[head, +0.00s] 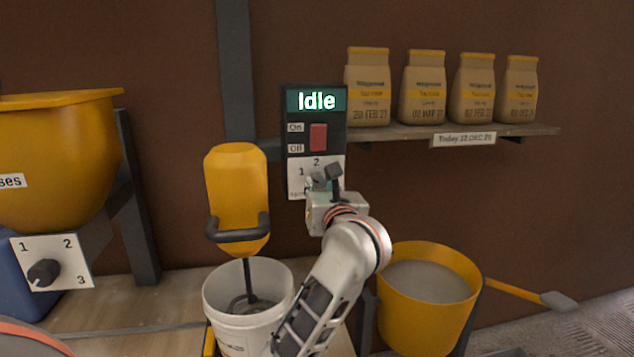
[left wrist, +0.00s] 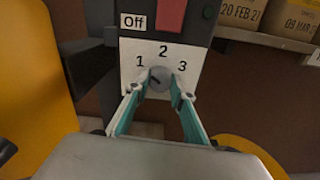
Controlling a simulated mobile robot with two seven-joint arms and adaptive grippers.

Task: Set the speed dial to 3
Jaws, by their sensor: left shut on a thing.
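The control box (head: 316,115) hangs on the brown wall, and its screen reads "Idle". Its white dial plate, marked 1, 2 and 3, shows clearly in the left wrist view (left wrist: 186,55). The round grey speed dial (left wrist: 162,74) sits below the 2, with a dark mark on its left side, seemingly toward the 1. My left gripper (head: 324,180) is at the plate and covers much of it in the head view. In the left wrist view its fingers (left wrist: 159,91) are shut on the dial from both sides. My right gripper is not in view.
A red switch (head: 318,137) is just above the dial plate. A yellow mixer (head: 236,185) stands left of the box over a white bucket (head: 222,305). A yellow bucket (head: 400,320) is at right. Another 1-2-3 dial (head: 44,272) is at far left. Dated bags (head: 423,90) line the shelf.

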